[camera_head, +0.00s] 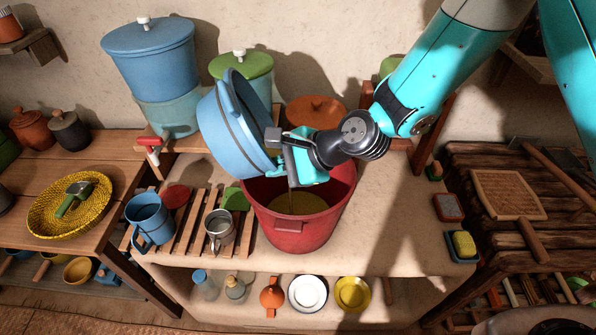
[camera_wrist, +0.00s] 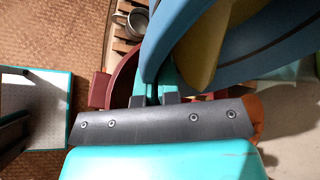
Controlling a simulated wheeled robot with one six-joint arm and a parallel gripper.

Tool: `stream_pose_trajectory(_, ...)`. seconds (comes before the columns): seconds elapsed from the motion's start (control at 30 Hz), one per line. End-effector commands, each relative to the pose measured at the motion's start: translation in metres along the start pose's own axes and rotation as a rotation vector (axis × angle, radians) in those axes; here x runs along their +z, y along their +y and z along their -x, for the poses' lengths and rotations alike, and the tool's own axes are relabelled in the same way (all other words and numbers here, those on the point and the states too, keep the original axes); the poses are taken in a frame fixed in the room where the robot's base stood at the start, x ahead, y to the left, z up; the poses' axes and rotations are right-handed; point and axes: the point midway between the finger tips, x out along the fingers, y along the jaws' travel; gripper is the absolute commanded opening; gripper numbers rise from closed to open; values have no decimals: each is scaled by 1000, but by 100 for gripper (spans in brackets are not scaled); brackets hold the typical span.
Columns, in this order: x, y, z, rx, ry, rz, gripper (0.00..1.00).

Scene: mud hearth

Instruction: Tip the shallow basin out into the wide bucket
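The shallow blue basin (camera_head: 232,130) is tilted steeply onto its side above the wide red bucket (camera_head: 295,230). My gripper (camera_head: 279,165) is shut on the basin's rim. The bucket stands upright on the pale counter, with yellowish contents (camera_head: 298,204) inside. In the wrist view, the gripper fingers (camera_wrist: 160,92) meet the basin's rim, and the basin (camera_wrist: 255,40) shows yellowish content (camera_wrist: 203,45) against its wall. The red bucket (camera_wrist: 124,75) shows partly behind the fingers. How much is left in the basin I cannot tell.
A blue water dispenser (camera_head: 152,65) and green-lidded container (camera_head: 243,68) stand behind the basin. A blue jug (camera_head: 148,218) and metal mug (camera_head: 218,228) stand on the slatted rack (camera_head: 190,235) left of the bucket.

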Motion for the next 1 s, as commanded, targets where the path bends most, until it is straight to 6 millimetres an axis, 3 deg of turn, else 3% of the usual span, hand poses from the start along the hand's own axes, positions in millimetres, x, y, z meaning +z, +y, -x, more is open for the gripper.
stream_pose_trajectory(1.0, -12, 6, -1, -45, -95, -40, 0)
